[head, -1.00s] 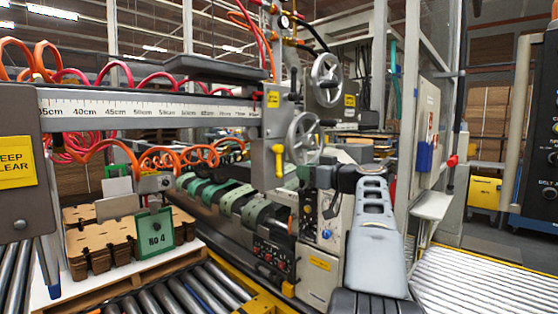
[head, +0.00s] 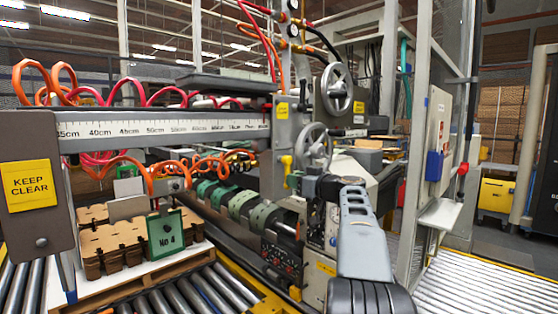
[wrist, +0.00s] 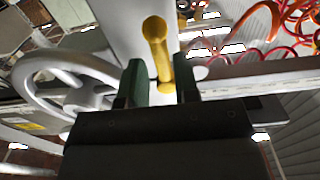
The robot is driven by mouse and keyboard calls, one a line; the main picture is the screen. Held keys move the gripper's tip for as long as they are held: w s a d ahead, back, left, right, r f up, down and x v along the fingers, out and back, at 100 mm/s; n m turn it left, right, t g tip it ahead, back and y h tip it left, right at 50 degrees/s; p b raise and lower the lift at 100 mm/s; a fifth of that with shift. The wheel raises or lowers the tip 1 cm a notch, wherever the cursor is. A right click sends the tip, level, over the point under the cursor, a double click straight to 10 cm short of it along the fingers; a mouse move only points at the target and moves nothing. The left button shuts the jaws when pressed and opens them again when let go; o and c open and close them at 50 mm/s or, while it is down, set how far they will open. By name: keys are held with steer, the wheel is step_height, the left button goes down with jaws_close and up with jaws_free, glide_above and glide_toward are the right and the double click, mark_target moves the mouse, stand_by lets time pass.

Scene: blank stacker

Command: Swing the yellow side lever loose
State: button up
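The yellow side lever (head: 287,163) hangs on the grey upright bracket at the end of the ruler beam, left of the handwheels. My gripper (wrist: 161,72) is open, with one dark green finger on each side of the lever. The lever's lower end lies between the fingers. The right finger looks very close to it; I cannot tell whether it touches.
A large handwheel (head: 336,89) and a smaller handwheel (head: 314,146) sit close right of the lever. The ruler beam (head: 170,127) runs left from the bracket. Orange hoses (head: 130,172) loop below it. A pallet of brown cardboard blanks (head: 100,240) stands at lower left.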

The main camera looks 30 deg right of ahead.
steer(key=w+m+p, duration=0.1)
steer(key=p, duration=0.2)
steer(key=w+a+m+p, duration=0.1)
steer(key=p, duration=0.2)
steer(key=shift+a+r, duration=0.25)
steer(key=shift+a+m+p, duration=0.2)
steer(key=shift+m+p, duration=0.4)
steer(key=shift+p, duration=0.35)
steer(key=m+p, duration=0.1)
steer(key=p, duration=0.3)
steer(key=a+m+p, duration=0.1)
steer(key=m+p, duration=0.1)
steer(key=p, duration=0.2)
steer(key=shift+s+a+r, duration=0.1)
steer(key=shift+a+r, duration=0.05)
steer(key=shift+r, duration=0.2)
steer(key=s+r+m+b, duration=0.1)
steer(key=s+r+m, duration=0.2)
steer(key=s+m, duration=0.6)
steer(key=shift+s+a+r+m+b, duration=0.2)
steer(key=shift+a+m+b, duration=0.2)
steer(key=shift+m, duration=0.2)
stand_by(0.6)
